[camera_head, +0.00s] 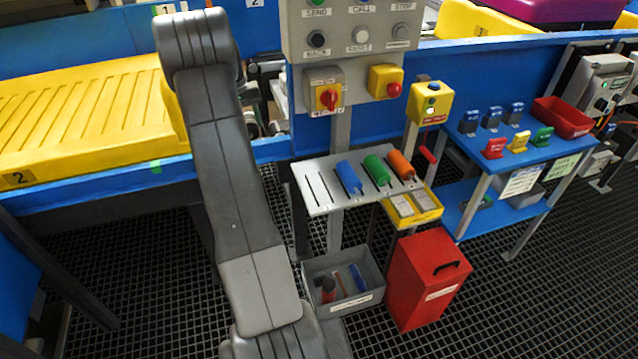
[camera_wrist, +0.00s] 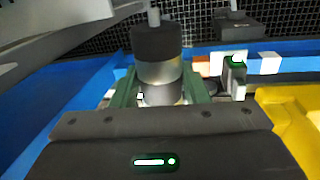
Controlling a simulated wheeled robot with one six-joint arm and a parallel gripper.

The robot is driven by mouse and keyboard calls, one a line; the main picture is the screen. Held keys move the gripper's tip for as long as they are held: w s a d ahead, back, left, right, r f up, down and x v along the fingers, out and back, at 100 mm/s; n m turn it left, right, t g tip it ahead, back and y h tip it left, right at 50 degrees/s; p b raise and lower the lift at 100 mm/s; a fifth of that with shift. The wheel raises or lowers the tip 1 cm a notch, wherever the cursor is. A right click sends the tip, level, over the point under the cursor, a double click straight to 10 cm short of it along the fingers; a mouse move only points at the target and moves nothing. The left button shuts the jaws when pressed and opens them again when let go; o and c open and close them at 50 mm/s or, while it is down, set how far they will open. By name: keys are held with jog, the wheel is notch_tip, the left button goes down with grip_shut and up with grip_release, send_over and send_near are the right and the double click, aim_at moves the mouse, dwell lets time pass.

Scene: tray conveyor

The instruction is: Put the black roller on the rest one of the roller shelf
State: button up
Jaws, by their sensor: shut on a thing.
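The black roller (camera_wrist: 156,41) shows in the wrist view with a metal pin at its end and a lighter grey section below. My gripper (camera_wrist: 161,86) is shut on it, with green fingers on either side. The roller shelf (camera_head: 318,205) is a light grey slotted plate in the middle of the head view. Blue (camera_head: 349,177), green (camera_head: 377,170) and orange (camera_head: 400,164) rollers lie on its middle and right. Slots at its left end are empty; their labels are too small to read. My gripper and the black roller are not visible in the head view.
A yellow conveyor tray (camera_head: 90,115) is at the left. A control panel (camera_head: 350,35) stands behind the shelf. Below are a grey bin (camera_head: 365,303) with tools and a red box (camera_head: 428,285). A blue table (camera_head: 525,145) with small items stands right. My arm crosses left of the shelf.

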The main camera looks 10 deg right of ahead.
jog(key=s+d, duration=1.1)
jog(key=s, duration=0.4)
jog(key=s+d+n, duration=0.1)
jog(key=s+d, duration=1.1)
jog(key=s, duration=0.3)
jog(key=shift+s+d+f, duration=0.15)
jog(key=shift+s+f, duration=0.1)
jog(key=shift+f, duration=0.1)
